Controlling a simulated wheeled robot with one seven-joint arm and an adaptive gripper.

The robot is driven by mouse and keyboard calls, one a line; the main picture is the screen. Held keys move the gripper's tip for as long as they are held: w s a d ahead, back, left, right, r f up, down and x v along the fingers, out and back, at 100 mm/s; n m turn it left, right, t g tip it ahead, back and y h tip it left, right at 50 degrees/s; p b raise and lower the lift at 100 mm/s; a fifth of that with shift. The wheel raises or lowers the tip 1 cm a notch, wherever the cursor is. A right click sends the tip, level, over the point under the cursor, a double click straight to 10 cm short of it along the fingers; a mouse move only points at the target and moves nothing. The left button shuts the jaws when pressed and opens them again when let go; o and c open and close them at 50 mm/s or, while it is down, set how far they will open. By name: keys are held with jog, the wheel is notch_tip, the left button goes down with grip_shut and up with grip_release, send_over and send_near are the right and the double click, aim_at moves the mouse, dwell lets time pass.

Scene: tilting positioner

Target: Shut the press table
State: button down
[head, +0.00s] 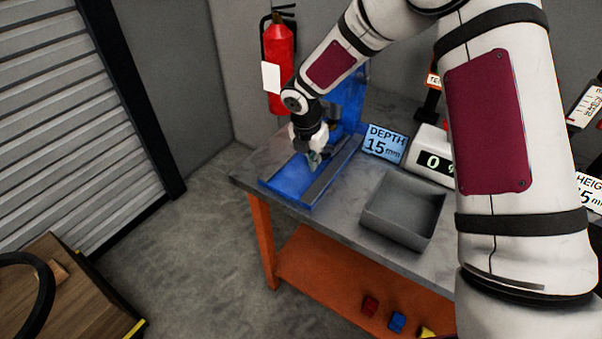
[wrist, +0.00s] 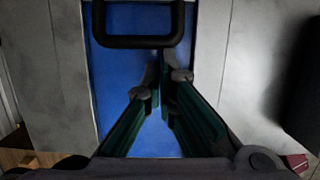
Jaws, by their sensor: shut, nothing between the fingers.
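The blue press (head: 345,105) stands at the back left of the workbench. Its table, a flat blue slab (head: 288,182), extends toward the bench's left front edge, with a grey strip along its right side. In the wrist view the blue surface (wrist: 110,80) runs up the middle, and a black U-shaped handle (wrist: 138,42) crosses its top. My gripper (head: 313,163) is low over the slab; in the wrist view its fingers (wrist: 162,78) are together, empty, just below the handle in the picture. I cannot tell whether they touch the handle or slab.
A sign reading DEPTH 15 mm (head: 384,143) and a grey open tray (head: 402,215) stand right of the press on the workbench (head: 345,222). A fire extinguisher (head: 279,60) hangs on the wall behind.

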jog(key=shift+w+d+b, duration=0.3)
jog(key=shift+w+d, duration=0.45)
jog(key=shift+w, duration=0.3)
jog(key=shift+d, duration=0.1)
jog(key=shift+r, duration=0.1)
